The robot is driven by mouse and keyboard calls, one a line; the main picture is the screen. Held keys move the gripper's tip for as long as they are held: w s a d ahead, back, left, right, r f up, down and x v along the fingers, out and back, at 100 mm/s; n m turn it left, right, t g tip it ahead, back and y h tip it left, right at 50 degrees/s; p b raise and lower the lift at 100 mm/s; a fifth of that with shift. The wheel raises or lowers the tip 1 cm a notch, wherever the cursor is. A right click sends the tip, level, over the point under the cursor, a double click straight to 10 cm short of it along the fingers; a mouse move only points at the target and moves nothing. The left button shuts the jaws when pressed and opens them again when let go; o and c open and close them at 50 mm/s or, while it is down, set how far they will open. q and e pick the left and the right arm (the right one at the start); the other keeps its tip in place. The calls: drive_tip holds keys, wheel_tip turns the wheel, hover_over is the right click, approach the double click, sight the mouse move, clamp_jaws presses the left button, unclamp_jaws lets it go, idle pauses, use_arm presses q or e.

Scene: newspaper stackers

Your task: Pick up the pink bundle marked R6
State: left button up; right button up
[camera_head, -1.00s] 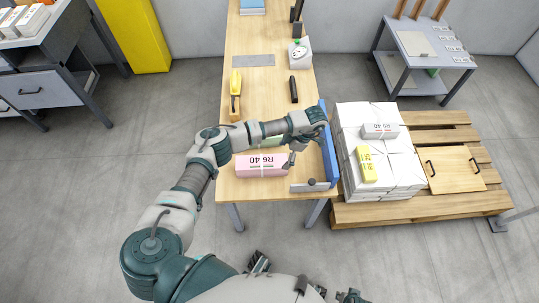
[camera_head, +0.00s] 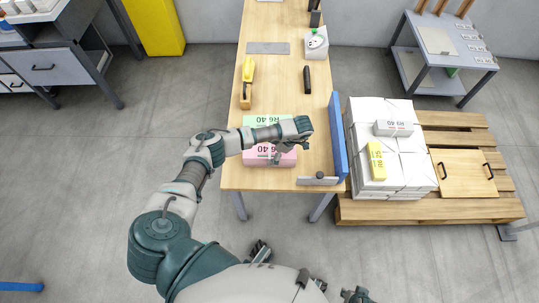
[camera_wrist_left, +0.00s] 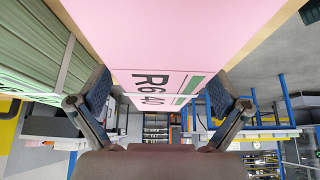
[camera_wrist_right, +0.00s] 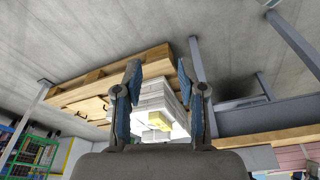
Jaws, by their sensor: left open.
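The pink bundle (camera_head: 254,160) lies on the wooden table near its front edge, partly hidden by my left arm. Its R6 40 label and green stripes show in the left wrist view (camera_wrist_left: 185,35). My right gripper (camera_wrist_right: 156,72) is open and empty, over the floor, facing the pallet.
A green bundle (camera_head: 255,120) lies just behind the pink one. A blue upright panel (camera_head: 339,135) edges the table on the right, with a grey bracket (camera_head: 318,181) at the front. A black tool (camera_head: 307,79) lies farther back. White bundles (camera_head: 365,115) are stacked on a pallet (camera_head: 440,207).

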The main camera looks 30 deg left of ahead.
use_arm(q)
drive_tip(key=x, duration=0.3)
drive_tip(key=shift+f, duration=0.3)
drive_tip(key=shift+s+a, duration=0.1)
drive_tip(key=c, duration=0.7)
drive_tip(key=shift+s, duration=0.1)
drive_tip(key=c, duration=1)
use_arm(e)
drive_tip(key=shift+s+d+r, duration=0.15)
drive_tip(key=shift+s+r, duration=0.05)
drive_tip(key=shift+r, duration=0.2)
drive_tip(key=shift+s+d+r, duration=0.15)
drive_tip(key=shift+r, duration=0.25)
